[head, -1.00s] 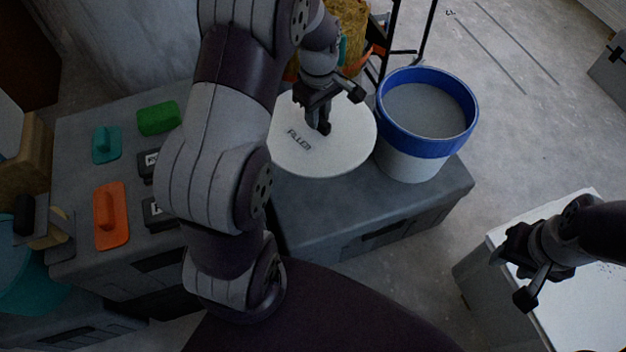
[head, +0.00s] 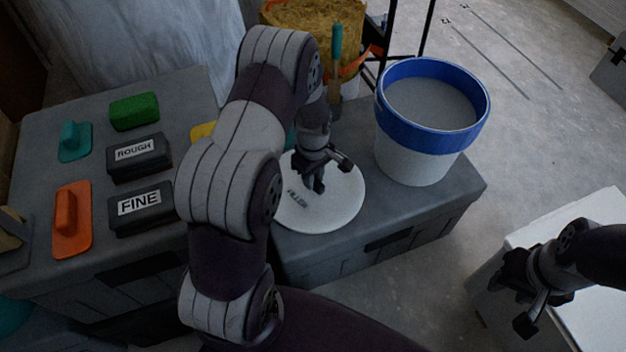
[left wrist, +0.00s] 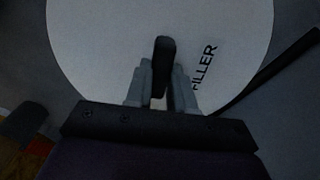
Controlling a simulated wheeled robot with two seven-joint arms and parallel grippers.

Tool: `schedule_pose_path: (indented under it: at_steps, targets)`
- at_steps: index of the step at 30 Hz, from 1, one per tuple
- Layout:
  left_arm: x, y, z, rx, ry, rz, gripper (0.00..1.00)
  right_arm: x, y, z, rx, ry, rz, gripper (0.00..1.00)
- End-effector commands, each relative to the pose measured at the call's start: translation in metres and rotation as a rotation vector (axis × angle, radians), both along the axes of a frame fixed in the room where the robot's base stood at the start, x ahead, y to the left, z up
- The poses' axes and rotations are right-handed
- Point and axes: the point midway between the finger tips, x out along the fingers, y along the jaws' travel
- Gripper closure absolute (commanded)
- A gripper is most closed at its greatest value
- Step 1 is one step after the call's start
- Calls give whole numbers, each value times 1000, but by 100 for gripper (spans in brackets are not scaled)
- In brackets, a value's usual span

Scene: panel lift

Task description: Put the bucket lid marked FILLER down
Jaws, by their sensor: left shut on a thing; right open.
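The white round bucket lid marked FILLER (head: 335,212) is low over or on the grey box top left of the bucket; I cannot tell whether it touches. It looks about level. My left gripper (head: 318,186) is above the lid's middle and shut on its dark handle, which also shows in the left wrist view between the fingers (left wrist: 163,85). The FILLER lettering shows beside the fingers there. The blue-rimmed white bucket (head: 415,160) stands open on the same box, with grey filler inside. My right gripper (head: 520,300) is open and empty at the lower right.
The grey box (head: 410,215) carries the bucket and has a handle recess in front. Another grey box at left holds ROUGH (head: 138,158) and FINE (head: 140,208) blocks, a green block (head: 134,112) and an orange float (head: 72,220). A white-topped block (head: 590,260) stands at right.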

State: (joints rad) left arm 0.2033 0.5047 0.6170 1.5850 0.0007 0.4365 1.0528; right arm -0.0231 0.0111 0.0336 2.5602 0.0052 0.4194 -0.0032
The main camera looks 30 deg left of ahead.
Motion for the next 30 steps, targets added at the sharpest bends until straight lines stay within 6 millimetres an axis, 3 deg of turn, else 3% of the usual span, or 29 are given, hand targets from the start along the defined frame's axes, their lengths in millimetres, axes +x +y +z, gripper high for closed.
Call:
schedule_pose_path:
  at_steps: [8, 9, 11, 20, 23, 30]
  targets:
    - [0, 0, -1, 1, -1, 0, 100, 0, 0, 2, 0, -1, 0, 57]
    - [0, 0, 0, 1, -1, 0, 67, 0, 0, 2, 0, -1, 0, 57]
    - [0, 0, 0, 1, -1, 0, 52, 0, 0, 2, 0, -1, 0, 57]
    - [1, 0, 2, 0, -2, 0, 52, 0, 0, 2, 0, -1, 0, 57]
    - [1, 0, 22, 1, -3, 0, 52, 0, 0, 16, 0, -1, 0, 57]
    - [1, 0, 88, 1, -4, 0, 52, 0, 0, 55, 0, -1, 0, 57]
